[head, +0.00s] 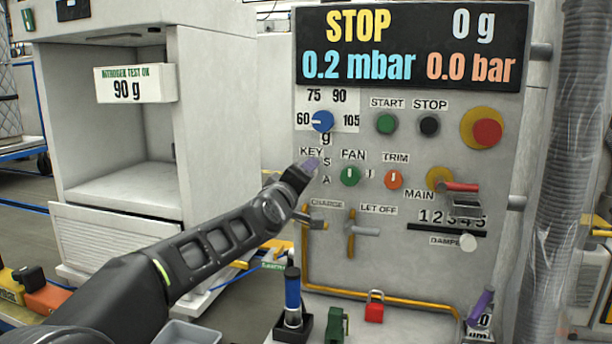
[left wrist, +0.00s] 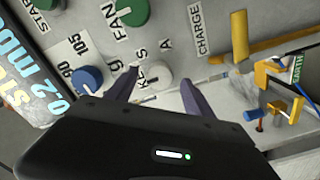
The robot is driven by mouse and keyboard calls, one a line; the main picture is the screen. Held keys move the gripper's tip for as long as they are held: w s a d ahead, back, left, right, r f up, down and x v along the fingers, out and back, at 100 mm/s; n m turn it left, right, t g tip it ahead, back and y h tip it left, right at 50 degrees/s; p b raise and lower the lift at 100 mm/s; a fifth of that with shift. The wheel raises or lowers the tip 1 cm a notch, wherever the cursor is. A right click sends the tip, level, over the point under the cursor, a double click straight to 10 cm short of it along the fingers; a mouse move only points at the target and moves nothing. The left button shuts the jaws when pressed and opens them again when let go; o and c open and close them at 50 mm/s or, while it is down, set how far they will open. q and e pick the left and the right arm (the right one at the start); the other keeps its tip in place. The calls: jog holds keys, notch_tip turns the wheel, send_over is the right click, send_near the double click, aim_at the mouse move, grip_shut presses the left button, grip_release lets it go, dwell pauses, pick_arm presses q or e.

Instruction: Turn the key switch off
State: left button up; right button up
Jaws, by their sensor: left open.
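The key switch sits at the KEY label (head: 312,151) on the grey control panel. In the head view my left gripper (head: 308,167) covers it. In the left wrist view a pale round knob (left wrist: 158,76) beside the S and A letters looks like the key switch. My left gripper (left wrist: 160,92) is open, with one purple-grey finger on each side of that knob. I cannot tell whether the fingers touch it or which letter it points to. My right gripper is not in view.
A blue dial (head: 322,121) is just above. The green FAN knob (head: 350,176) and orange TRIM knob (head: 394,180) are close on the right. The display (head: 412,46) reads STOP.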

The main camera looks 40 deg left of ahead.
pick_arm(q)
jog(key=v, duration=0.4)
jog(key=shift+s+d, duration=0.1)
jog(key=shift+s, duration=0.15)
